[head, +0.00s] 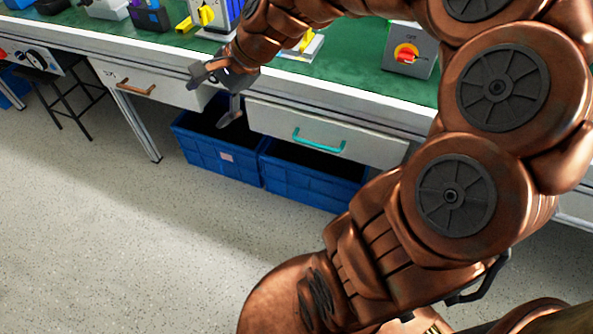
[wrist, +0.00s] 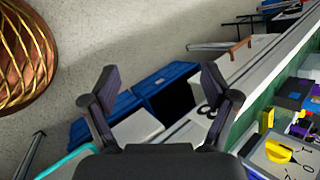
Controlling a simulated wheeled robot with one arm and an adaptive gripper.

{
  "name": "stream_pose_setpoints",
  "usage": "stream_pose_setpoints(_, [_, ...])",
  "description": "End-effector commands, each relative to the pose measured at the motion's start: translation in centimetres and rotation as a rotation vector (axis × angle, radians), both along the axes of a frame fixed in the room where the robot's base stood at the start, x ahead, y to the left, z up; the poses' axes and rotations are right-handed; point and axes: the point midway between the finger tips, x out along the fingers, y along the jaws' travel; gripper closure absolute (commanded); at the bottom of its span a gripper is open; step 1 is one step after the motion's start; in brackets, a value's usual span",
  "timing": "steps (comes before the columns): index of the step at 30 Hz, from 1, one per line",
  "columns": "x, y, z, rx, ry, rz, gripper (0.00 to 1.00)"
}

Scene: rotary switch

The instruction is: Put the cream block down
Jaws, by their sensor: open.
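I cannot make out a cream block in either view. My gripper (head: 214,95) is at the front edge of the green-topped bench (head: 335,70) in the head view, above the blue bins. In the wrist view my gripper (wrist: 159,82) has its two dark fingers spread wide. I see nothing held between them. A pale flat surface (wrist: 138,128) shows beyond the fingers, seemingly part of the drawer front with the teal handle (wrist: 65,160).
Blue bins (head: 215,155) stand on the floor below the drawers. A white drawer with a teal handle (head: 318,142) is right of my gripper. A grey switch box (head: 408,58) with a red knob sits on the bench. A dark stool (head: 65,95) stands left. The speckled floor is clear.

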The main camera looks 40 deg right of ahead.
Motion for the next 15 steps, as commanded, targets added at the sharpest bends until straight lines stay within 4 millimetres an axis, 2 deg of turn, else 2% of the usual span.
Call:
stream_pose_setpoints(1, [-3.0, 1.9, -1.5, -0.096, 0.013, 0.156, 0.14])
stream_pose_setpoints(2, [-4.8, 2.7, -2.3, -0.151, 0.021, 0.252, 0.14])
stream_pose_setpoints(5, [-11.1, 3.9, -5.2, -0.312, 0.061, 0.565, 0.14])
stream_pose_setpoints(9, [-19.0, 2.8, -7.8, -0.465, 0.133, 0.945, 0.14])
stream_pose_setpoints(12, [-23.0, 1.3, -8.7, -0.522, 0.183, 1.139, 0.14])
stream_pose_setpoints(15, [-25.7, 0.2, -9.1, -0.544, 0.221, 1.264, 0.14])
